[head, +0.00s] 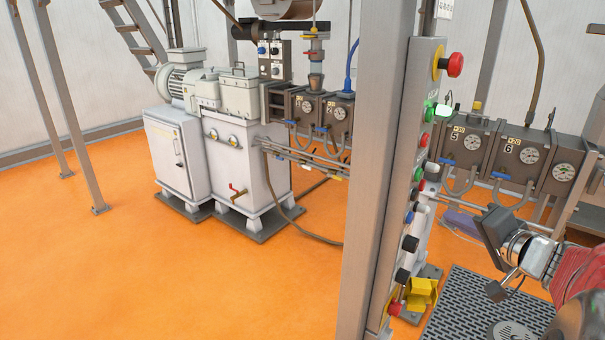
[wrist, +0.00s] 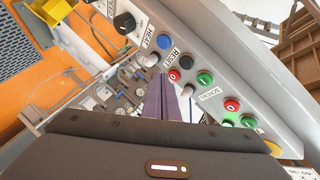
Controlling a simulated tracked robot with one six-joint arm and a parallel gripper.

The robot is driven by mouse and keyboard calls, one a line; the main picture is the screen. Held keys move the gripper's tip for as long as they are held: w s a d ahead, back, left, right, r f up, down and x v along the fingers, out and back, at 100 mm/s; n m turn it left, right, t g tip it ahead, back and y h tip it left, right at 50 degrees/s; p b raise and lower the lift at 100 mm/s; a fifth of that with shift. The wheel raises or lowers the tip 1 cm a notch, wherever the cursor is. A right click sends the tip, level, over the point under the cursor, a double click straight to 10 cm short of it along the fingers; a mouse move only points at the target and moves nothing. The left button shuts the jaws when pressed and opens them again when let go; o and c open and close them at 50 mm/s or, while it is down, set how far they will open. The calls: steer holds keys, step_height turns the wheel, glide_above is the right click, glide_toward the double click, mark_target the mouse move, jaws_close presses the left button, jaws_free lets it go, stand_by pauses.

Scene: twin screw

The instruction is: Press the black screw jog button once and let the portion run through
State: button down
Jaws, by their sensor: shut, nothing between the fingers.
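The grey control panel (head: 428,70) is nearly edge-on in the head view. In the wrist view, its face (wrist: 215,50) slants across the top and right. A SCREW label (wrist: 210,93) lies between button groups.
Red (wrist: 231,103), green (wrist: 205,78) and blue (wrist: 163,41) buttons sit close to the black ones. A grey post (head: 375,150) stands just left of the panel. Gauged barrel blocks (head: 470,143) are behind my gripper.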

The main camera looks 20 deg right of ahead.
steer(key=shift+m+t+h, duration=0.3)
steer(key=shift+m+h, duration=0.1)
steer(key=shift+h, duration=0.4)
steer(key=d, duration=0.1)
steer(key=s+d, duration=0.1)
steer(key=d+r, duration=0.1)
steer(key=shift+s+d, duration=0.2)
steer(key=shift+d, duration=0.15)
steer(key=w+a, duration=0.5)
steer(key=w, duration=0.2)
steer(key=shift+a, duration=0.2)
steer(key=shift+w+a, duration=0.5)
steer(key=shift+w, duration=0.2)
stand_by(2.4)
steer(key=shift+s+d, duration=0.1)
steer(key=shift+s, duration=0.05)
stand_by(0.3)
steer(key=shift+s+d, duration=0.4)
steer(key=shift+s, duration=0.15)
steer(key=shift+s+d, duration=0.1)
steer(key=shift+s+d, duration=0.7)
steer(key=shift+s, duration=0.25)
steer(key=shift+s+d, duration=0.7)
steer(key=shift+s, duration=0.25)
